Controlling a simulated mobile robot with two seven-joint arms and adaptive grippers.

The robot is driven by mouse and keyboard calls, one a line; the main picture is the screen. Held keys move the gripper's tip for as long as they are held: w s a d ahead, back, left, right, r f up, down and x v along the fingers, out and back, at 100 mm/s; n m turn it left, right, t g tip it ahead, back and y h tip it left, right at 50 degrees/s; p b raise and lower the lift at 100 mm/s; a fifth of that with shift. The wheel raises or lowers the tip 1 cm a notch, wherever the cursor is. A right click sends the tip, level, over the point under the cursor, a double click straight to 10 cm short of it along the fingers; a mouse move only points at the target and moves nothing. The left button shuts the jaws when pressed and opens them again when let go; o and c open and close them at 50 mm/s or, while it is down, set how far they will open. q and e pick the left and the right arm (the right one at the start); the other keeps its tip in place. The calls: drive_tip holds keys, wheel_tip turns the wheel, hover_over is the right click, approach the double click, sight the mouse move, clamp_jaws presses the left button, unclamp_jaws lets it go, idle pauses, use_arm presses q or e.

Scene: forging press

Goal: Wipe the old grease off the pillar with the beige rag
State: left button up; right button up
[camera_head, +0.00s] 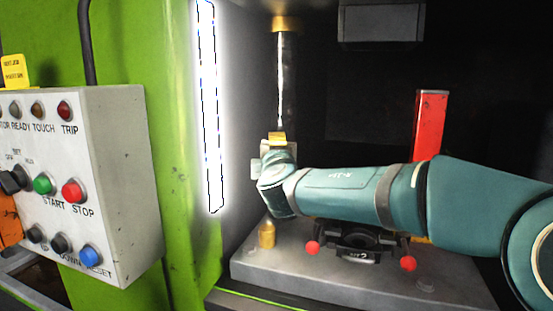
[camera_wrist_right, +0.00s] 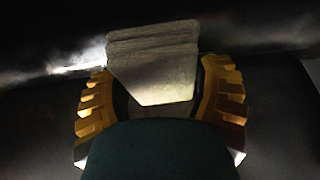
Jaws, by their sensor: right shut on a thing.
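The pillar (camera_head: 285,75) is a shiny upright column with a brass collar at its top, inside the press. Its surface is dark, with a bright streak; I cannot tell how much of the dark is grease. My right gripper (camera_head: 277,139) is at the pillar's lower visible part, and my wrist hides the pillar below it. In the right wrist view, the folded beige rag (camera_wrist_right: 153,65) is held between the yellow fingers of that gripper (camera_wrist_right: 160,88). The rag overlaps the dark pillar (camera_wrist_right: 250,32) there; contact is not certain. My left gripper is out of view.
A white control box (camera_head: 110,230) with several buttons stands at left on the green press frame (camera_head: 170,130). A bright light strip (camera_head: 209,110) lies left of the pillar. A red upright block (camera_head: 431,125) stands behind my arm. Red-knobbed handles (camera_head: 312,247) sit below it on the grey bed (camera_head: 255,268).

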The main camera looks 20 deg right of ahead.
use_arm(q)
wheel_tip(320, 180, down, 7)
drive_tip(key=b, duration=0.6)
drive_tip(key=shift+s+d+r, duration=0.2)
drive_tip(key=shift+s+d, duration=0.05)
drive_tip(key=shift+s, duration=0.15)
use_arm(e)
drive_tip(key=s+a+r, duration=0.1)
drive_tip(key=s+a, duration=0.5)
drive_tip(key=s, duration=0.4)
drive_tip(key=s+a+r, duration=0.1)
drive_tip(key=s+a, duration=0.4)
drive_tip(key=s, duration=0.6)
drive_tip(key=s+a+r, duration=0.1)
drive_tip(key=s+a, duration=0.5)
drive_tip(key=s, duration=0.4)
drive_tip(key=shift+s+a+r, duration=0.2)
drive_tip(key=shift+s+a, duration=0.15)
